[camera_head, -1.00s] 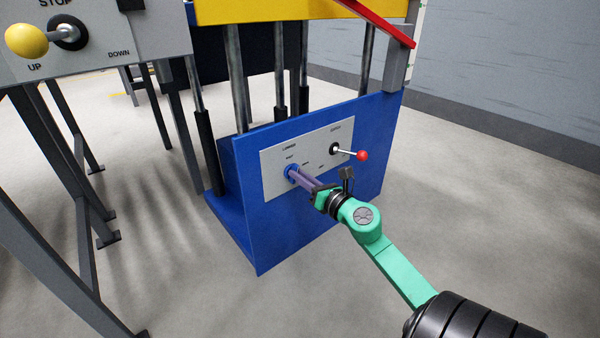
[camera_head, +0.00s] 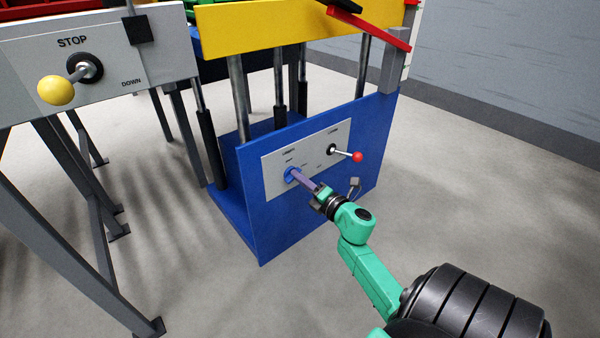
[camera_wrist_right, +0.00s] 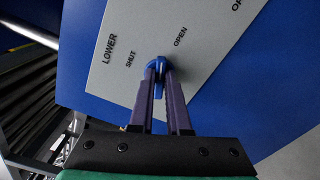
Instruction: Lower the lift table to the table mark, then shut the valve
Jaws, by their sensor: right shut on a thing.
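The lift table shows in the head view with its yellow top part (camera_head: 270,28) on posts above its blue base (camera_head: 265,225). A grey panel on the base bears the blue valve (camera_head: 291,174), which the right wrist view also shows (camera_wrist_right: 159,67), between the SHUT and OPEN labels. My right gripper (camera_head: 298,176) is shut on the valve, its purple fingers (camera_wrist_right: 160,80) on either side of the blue handle. A red-knobbed lever (camera_head: 357,157) sits right of the valve. I cannot make out a table mark. My left gripper is out of view.
A grey control box (camera_head: 110,40) on legs stands at the left, with a yellow-knobbed lever (camera_head: 56,90) and STOP and DOWN labels. A red bar (camera_head: 375,29) slants at the upper right. The concrete floor (camera_head: 470,200) at the right is clear.

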